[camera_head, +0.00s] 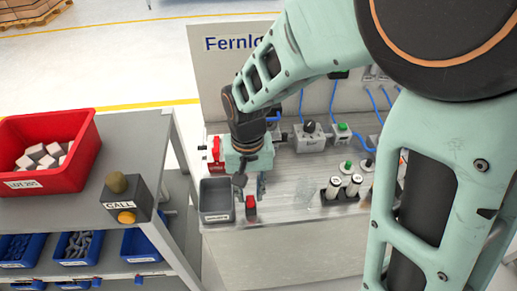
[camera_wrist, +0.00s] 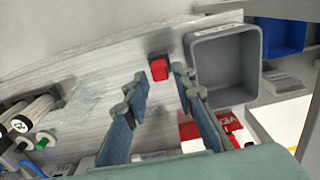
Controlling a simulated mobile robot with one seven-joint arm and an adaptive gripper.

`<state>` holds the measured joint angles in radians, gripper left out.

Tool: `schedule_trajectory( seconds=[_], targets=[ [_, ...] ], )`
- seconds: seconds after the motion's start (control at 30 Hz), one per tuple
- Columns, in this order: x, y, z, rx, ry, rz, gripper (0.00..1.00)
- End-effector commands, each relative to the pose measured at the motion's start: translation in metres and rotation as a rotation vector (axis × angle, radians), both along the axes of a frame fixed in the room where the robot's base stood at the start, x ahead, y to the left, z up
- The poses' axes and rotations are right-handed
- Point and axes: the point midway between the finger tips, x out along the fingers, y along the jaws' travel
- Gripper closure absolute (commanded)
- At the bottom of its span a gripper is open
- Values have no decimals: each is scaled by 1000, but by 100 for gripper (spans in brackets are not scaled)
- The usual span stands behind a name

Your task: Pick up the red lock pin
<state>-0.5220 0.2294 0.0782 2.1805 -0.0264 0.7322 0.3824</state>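A small red piece with a dark base, which looks like the red lock pin (camera_head: 251,203), stands near the bench's front edge, just right of a grey bin. In the wrist view the red lock pin (camera_wrist: 159,70) shows between the two fingertips or slightly beyond them. My gripper (camera_head: 251,187) is open, pointing down above and behind the pin. In the wrist view my gripper (camera_wrist: 160,82) has a clear gap between its fingers, with nothing held. I cannot tell whether either fingertip touches the pin.
The grey bin (camera_head: 204,217) is close beside the fingers; it also shows in the wrist view (camera_wrist: 190,45). A red labelled piece (camera_wrist: 188,131) lies behind the fingers. White-topped cylinders (camera_head: 333,187) stand in a rack to the right. A side table (camera_head: 148,140) holds a red crate (camera_head: 85,165).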

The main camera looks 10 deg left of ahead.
Motion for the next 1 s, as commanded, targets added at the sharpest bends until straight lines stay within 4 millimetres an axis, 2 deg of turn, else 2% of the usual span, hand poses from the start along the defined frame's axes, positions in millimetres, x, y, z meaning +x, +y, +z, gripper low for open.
schedule_trajectory(
  seconds=[0.1, 0.23, 0.47, 0.7, 1.0],
  targets=[
    [-3, -1, -19, -2, 3, 0, 76],
    [-2, -1, -29, -1, 2, 0, 76],
    [-2, -1, -30, 0, 0, 0, 76],
    [-2, -1, -30, 0, 0, 0, 100],
    [-2, -1, -29, 0, 0, 0, 100]
  ],
)
